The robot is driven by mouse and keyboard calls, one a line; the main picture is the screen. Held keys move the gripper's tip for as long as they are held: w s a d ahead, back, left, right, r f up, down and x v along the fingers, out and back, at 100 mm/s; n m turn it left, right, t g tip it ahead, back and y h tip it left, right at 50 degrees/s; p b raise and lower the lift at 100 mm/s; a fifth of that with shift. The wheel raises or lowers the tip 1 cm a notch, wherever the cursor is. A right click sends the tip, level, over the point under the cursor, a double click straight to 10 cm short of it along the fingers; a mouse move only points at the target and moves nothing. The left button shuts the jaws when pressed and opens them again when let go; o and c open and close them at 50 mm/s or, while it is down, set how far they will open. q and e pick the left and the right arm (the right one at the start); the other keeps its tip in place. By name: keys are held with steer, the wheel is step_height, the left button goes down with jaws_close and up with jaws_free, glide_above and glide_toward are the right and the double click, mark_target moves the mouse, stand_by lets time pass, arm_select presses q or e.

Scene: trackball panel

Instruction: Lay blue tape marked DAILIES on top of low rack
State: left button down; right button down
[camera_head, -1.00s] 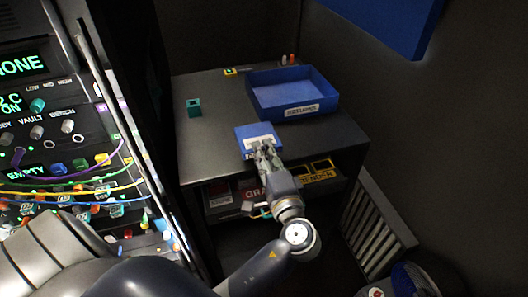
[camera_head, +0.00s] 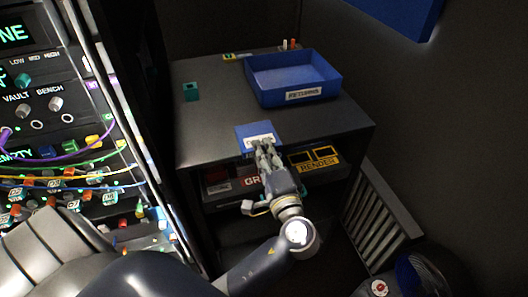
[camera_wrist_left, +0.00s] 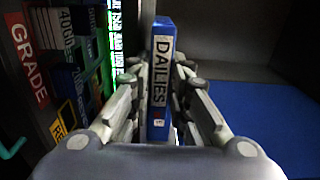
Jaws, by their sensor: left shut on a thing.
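My left gripper (camera_head: 266,152) is shut on the blue tape marked DAILIES (camera_head: 255,131), which shows at the front edge of the low rack's dark top (camera_head: 215,125). In the left wrist view the tape (camera_wrist_left: 160,80) stands on end between the two fingers (camera_wrist_left: 160,105), its white DAILIES label facing the camera. I cannot tell whether the tape touches the rack top. My right gripper is not in view.
A blue RETURNS tray (camera_head: 295,78) sits at the back right of the rack top. A small teal block (camera_head: 191,91) stands at the left. A cabled panel (camera_head: 60,150) stands at left.

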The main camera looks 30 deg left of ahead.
arm_select(q)
steer(key=shift+f+b, duration=0.45)
steer(key=shift+f, duration=0.1)
steer(key=c, duration=1.4)
jaws_free()
